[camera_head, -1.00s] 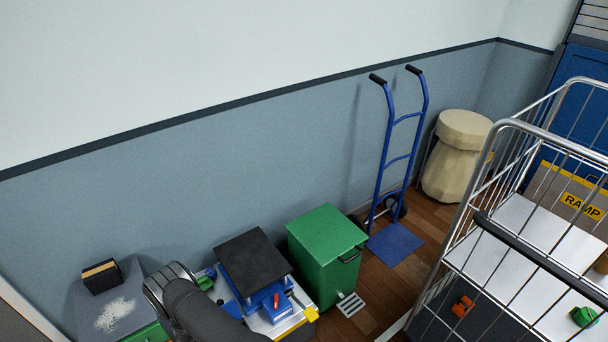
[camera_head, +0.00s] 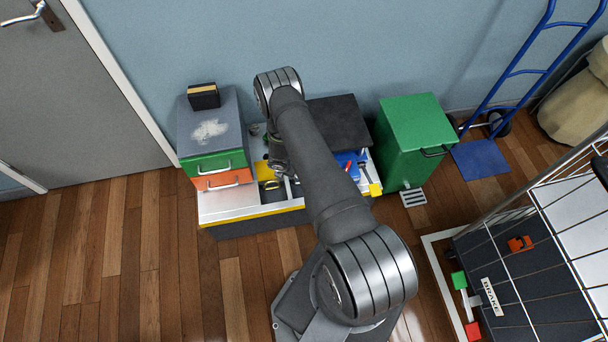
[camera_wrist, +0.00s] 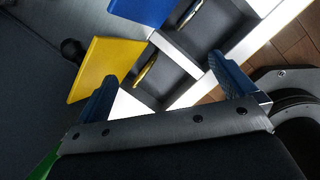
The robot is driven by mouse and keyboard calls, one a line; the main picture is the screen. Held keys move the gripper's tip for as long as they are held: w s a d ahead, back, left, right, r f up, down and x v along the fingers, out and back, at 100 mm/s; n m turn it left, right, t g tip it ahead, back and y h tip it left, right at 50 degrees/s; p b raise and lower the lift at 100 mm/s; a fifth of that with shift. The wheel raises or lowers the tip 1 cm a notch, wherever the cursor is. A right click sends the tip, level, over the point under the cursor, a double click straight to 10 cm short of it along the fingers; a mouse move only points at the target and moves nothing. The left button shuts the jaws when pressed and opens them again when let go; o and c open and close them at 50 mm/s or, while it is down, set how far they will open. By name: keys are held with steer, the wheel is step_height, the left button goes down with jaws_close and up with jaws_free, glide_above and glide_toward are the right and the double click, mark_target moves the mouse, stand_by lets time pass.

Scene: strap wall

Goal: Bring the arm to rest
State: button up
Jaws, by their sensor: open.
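My arm reaches from its base over the workbench (camera_head: 245,211), with its elbow up near the wall. My gripper hangs under the wrist above the bench and is mostly hidden by the arm in the head view. In the wrist view my gripper (camera_wrist: 162,68) is open, with two blue-padded fingers well apart and nothing held between them. Beyond the fingers are a yellow plate (camera_wrist: 105,66), a blue part (camera_wrist: 140,10) and dark compartments with brass-coloured pieces (camera_wrist: 146,70). I cannot tell whether the fingers touch anything.
A drawer cabinet (camera_head: 216,160) stands left of the arm, with a sanding-type block (camera_head: 203,96) on top. A black plate (camera_head: 340,122) and a green bin (camera_head: 414,128) are to the right. A wire cage trolley (camera_head: 560,200) stands farther right. Floor at left is clear.

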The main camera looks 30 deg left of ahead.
steer(key=w+d+r+m+g, duration=0.1)
steer(key=w+d+r+m, duration=0.2)
steer(key=r+m, duration=0.95)
steer(key=w+d+r+m+g, duration=0.1)
steer(key=w+d+r+m, duration=0.2)
steer(key=r+m, duration=0.95)
step_height(320, 180, down, 13)
steer(key=m, duration=0.3)
steer(key=shift+a+f+h, duration=0.2)
steer(key=shift+h, duration=0.1)
step_height(320, 180, up, 10)
steer(key=shift+s+d, duration=0.2)
steer(key=shift+d, duration=0.05)
step_height(320, 180, down, 10)
steer(key=shift+a+r, duration=0.15)
steer(key=shift+r, duration=2.45)
